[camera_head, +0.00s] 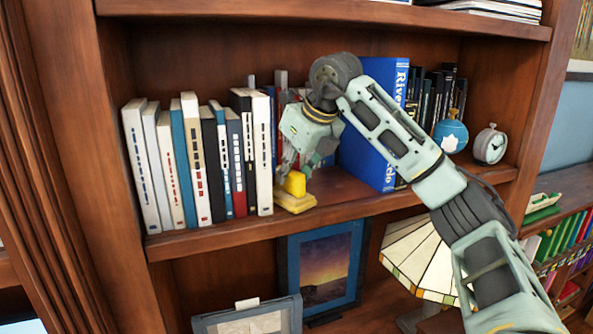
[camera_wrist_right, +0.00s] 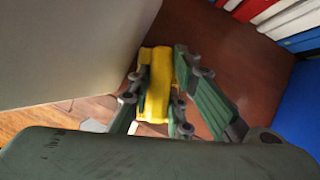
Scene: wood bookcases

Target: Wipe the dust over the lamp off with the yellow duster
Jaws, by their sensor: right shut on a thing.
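The yellow duster (camera_head: 294,198) is at the front edge of the middle shelf, just right of the row of white and dark books. My right gripper (camera_head: 296,172) is shut on its top from above. In the right wrist view the yellow duster (camera_wrist_right: 156,85) sits between the two fingers of my right gripper (camera_wrist_right: 160,90). The lamp (camera_head: 420,258), with a cream panelled shade, stands below the shelf to the right, partly hidden by my right arm. I cannot make out any dust. My left gripper is not in view.
A row of books (camera_head: 205,170) stands left of the duster. A large blue book (camera_head: 372,160) stands to the right, partly behind my arm. A blue round vase (camera_head: 450,134) and a clock (camera_head: 490,145) are further right. A framed picture (camera_head: 325,268) stands below. Some shelf front is bare (camera_head: 345,198).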

